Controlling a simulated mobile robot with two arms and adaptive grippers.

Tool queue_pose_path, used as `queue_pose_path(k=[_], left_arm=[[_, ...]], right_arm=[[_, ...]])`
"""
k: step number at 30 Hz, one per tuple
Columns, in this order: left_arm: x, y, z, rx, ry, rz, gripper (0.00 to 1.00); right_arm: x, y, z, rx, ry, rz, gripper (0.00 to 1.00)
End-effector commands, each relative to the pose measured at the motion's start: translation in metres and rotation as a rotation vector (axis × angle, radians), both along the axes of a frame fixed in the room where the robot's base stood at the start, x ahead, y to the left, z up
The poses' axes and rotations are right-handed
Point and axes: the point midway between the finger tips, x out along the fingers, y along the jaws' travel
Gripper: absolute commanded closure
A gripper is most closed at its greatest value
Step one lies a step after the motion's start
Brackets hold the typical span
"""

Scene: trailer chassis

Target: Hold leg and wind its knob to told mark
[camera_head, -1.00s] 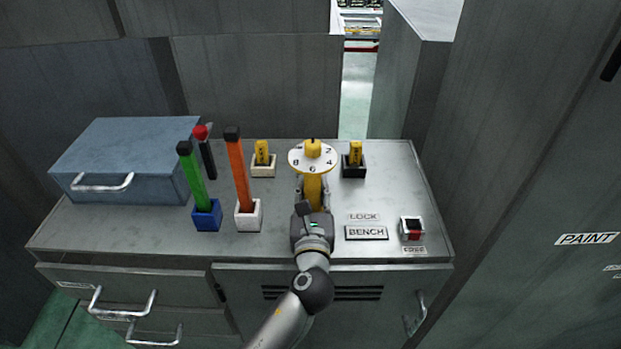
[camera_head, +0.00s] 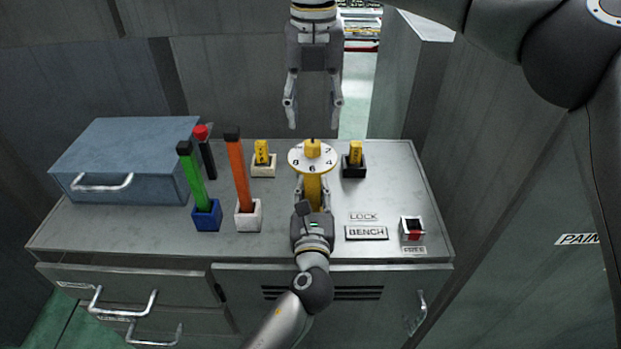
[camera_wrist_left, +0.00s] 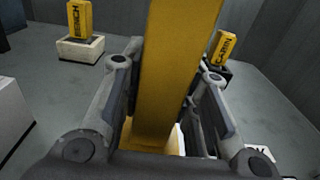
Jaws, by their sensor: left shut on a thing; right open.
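The yellow leg (camera_head: 313,188) stands upright on the bench top, with a white numbered dial (camera_head: 298,165) at its top. The yellow knob (camera_head: 312,149) sits in the middle of the dial, with a small dark mark at its far side. My left gripper (camera_head: 313,186) is shut on the leg below the dial; the leg also fills the middle of the left wrist view (camera_wrist_left: 170,70) between the fingers. My right gripper (camera_head: 312,115) hangs above and behind the knob, fingers pointing down, open and empty, apart from the dial.
A green bar (camera_head: 192,180) in a blue holder and an orange bar (camera_head: 238,175) in a white holder stand left. Small yellow blocks (camera_head: 262,153) (camera_head: 355,153) sit in holders either side. A blue-grey box (camera_head: 125,160) is at left; a red switch (camera_head: 412,229) is at right.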

Motion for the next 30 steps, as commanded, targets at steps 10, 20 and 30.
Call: queue_pose_path(k=[10,20,30], left_arm=[[0.0,0.0,-0.001,0.0,0.001,0.0,1.0],[0.0,0.0,-0.001,0.0,0.001,0.0,1.0],[0.0,0.0,-0.001,0.0,0.002,-0.001,1.0]], right_arm=[[-0.001,0.0,-0.05,0.002,0.003,0.0,0.52],[0.0,0.0,-0.07,0.003,0.001,0.0,0.52],[0.0,0.0,-0.07,0.003,0.0,0.0,0.62]])
